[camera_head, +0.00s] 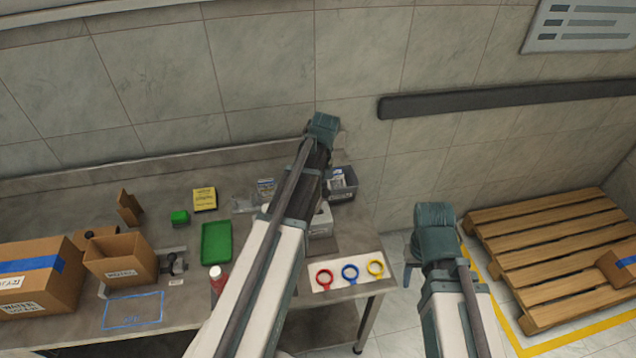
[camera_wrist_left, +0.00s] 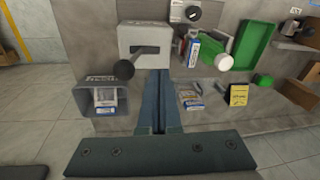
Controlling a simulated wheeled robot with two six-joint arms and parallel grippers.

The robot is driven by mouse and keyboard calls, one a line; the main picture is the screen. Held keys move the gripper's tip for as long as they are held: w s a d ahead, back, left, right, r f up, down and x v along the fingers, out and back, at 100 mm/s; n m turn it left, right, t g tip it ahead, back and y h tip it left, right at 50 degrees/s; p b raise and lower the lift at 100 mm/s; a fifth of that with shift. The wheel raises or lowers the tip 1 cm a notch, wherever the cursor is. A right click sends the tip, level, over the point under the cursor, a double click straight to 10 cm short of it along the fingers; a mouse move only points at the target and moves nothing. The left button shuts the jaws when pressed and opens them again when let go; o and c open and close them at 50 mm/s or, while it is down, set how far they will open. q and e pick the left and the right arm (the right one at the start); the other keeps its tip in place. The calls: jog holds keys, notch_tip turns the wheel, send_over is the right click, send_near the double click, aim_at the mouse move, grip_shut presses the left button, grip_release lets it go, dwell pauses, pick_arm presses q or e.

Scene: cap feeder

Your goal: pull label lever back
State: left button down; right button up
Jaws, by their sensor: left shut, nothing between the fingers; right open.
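The box is partly hidden by my left arm in the head view (camera_head: 321,222). My left gripper (camera_wrist_left: 158,76) is shut and empty, its fingertips close below the box and just right of the knob; I cannot tell whether they touch. In the head view its fingers are hidden behind my arm. My right gripper (camera_head: 413,264) is open, off the table's right side.
A grey bin (camera_head: 345,186) with small boxes stands behind the lever box. A panel with coloured rings (camera_head: 338,284) lies at the front right.

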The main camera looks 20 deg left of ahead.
pick_arm(q)
notch_tip(320, 180, up, 10)
jog(key=d+p, duration=0.2)
jog(key=p, duration=0.7)
jog(key=shift+w, duration=0.25)
jog(key=shift+a+f, duration=0.1)
jog(key=s+d+f+m+b, duration=1.2)
jog(key=s+d+f+b, duration=0.7)
jog(key=d, duration=0.1)
jog(key=shift+d+f+h, duration=0.15)
jog(key=shift+d+h, duration=0.15)
jog(key=shift+d, duration=0.1)
jog(key=shift+a, duration=0.1)
